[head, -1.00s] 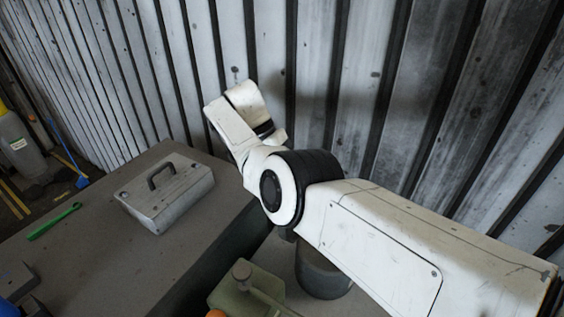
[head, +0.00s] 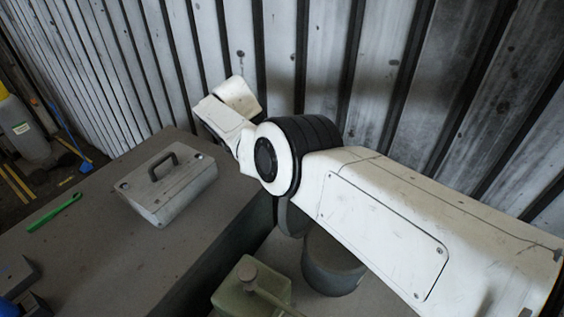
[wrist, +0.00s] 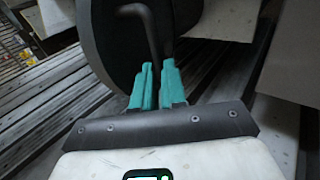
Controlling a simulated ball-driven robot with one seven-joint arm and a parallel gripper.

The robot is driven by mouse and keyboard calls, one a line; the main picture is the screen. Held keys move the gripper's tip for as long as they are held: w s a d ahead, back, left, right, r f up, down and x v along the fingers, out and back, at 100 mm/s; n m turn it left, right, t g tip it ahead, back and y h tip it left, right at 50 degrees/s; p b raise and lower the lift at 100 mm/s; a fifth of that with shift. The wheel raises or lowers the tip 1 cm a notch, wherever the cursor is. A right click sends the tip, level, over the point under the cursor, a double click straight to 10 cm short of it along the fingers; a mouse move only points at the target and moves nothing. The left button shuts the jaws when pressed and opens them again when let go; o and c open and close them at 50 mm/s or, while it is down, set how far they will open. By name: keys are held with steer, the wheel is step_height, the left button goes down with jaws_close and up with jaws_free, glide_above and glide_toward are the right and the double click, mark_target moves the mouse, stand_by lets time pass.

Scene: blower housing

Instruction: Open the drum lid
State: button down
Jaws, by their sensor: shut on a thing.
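The drum lid is a dark grey disc with a bent bar handle (wrist: 150,28). In the wrist view the lid (wrist: 105,45) fills the upper middle, steeply tilted. My gripper (wrist: 154,72) has teal fingers shut on the handle's lower part. In the head view an edge of what looks like the lid (head: 291,218) shows tilted below my black arm joint, above the dark drum (head: 335,272). My arm hides much of both, and my gripper is hidden there.
A grey bench (head: 105,235) on the left carries a metal case (head: 170,187) with a handle and a green tool (head: 55,213). A greenish can (head: 250,288) stands close left of the drum. A corrugated metal wall (head: 300,70) rises close behind my arm.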

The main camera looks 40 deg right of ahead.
steer(key=shift+s+d+f+g, duration=0.15)
steer(key=shift+s+f, duration=0.15)
steer(key=shift+f, duration=0.3)
steer(key=shift+s+d+f+g, duration=0.15)
steer(key=shift+s+f, duration=0.15)
steer(key=shift+f, duration=0.25)
steer(key=c, duration=1.5)
jaws_free()
steer(key=shift+a, duration=0.1)
steer(key=o, duration=0.3)
steer(key=shift+o, duration=0.2)
steer(key=shift+w+d+r, duration=0.1)
steer(key=shift+d+r, duration=0.1)
steer(key=shift+r, duration=0.05)
